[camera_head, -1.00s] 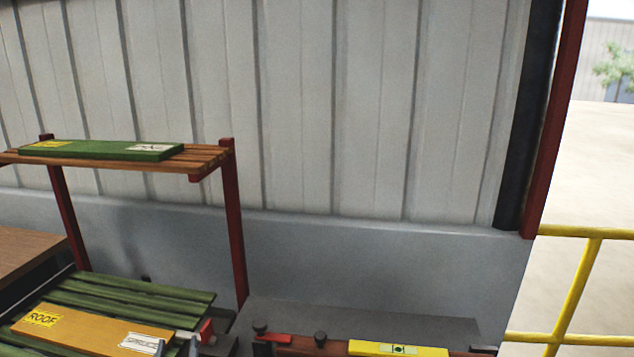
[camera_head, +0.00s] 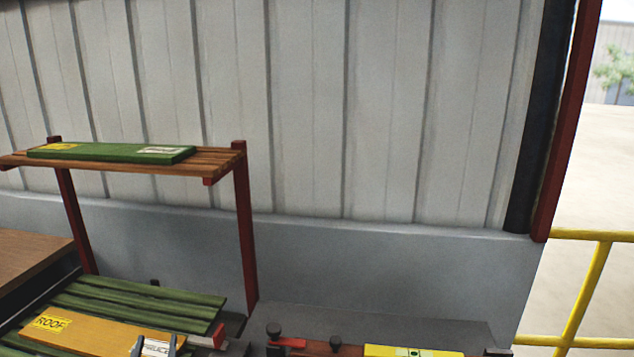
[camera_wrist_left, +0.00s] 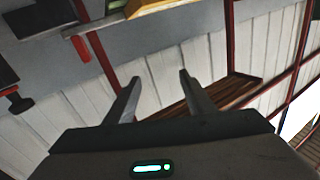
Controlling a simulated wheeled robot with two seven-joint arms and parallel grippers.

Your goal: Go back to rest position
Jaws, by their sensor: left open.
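My left gripper (camera_head: 155,346) shows only by its grey fingertips at the bottom edge of the head view, in front of the orange ROOF board (camera_head: 95,333). The tips stand apart, one on each side of the board's white label in the picture. I cannot tell the distance to the board. In the left wrist view the two fingers (camera_wrist_left: 160,79) are spread, with nothing between them. My right gripper is not in view.
Green slats (camera_head: 140,305) lie under the orange board. A wooden shelf (camera_head: 215,162) on red posts holds a green board (camera_head: 110,152). A yellow block (camera_head: 410,351) sits at the bottom. A corrugated wall (camera_head: 300,110) stands behind; a yellow railing (camera_head: 585,290) is at right.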

